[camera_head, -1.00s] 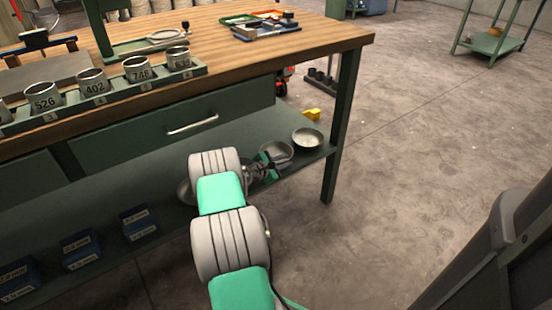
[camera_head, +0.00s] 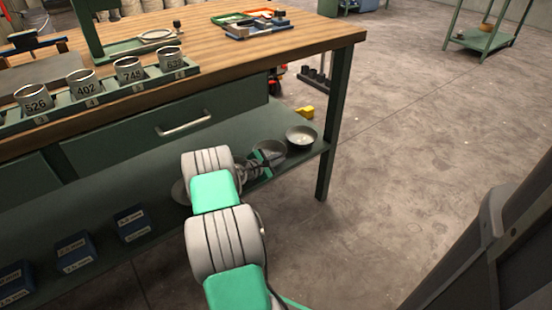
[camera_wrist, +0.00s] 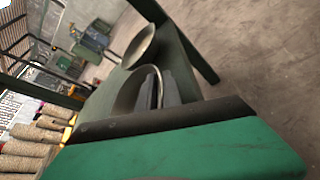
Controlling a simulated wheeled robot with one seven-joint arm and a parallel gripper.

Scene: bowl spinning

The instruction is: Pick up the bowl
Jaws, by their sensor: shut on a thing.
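Several metal bowls sit along the green lower shelf of the workbench. My gripper (camera_head: 263,157) is shut on the rim of the middle bowl (camera_head: 274,147). In the wrist view my gripper's fingers (camera_wrist: 160,90) close on the near wall of this bowl (camera_wrist: 128,92). I cannot tell whether the bowl touches the shelf or is slightly above it. Another bowl (camera_head: 301,135) stands to its right near the shelf end; it also shows in the wrist view (camera_wrist: 140,45). A further bowl (camera_head: 180,191) at the left is mostly hidden by my arm.
The wooden benchtop (camera_head: 215,75) and a drawer (camera_head: 170,125) overhang the lower shelf (camera_head: 235,127). A green table leg (camera_head: 328,150) stands at the right end. Blue boxes (camera_head: 130,222) sit on the shelf at left.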

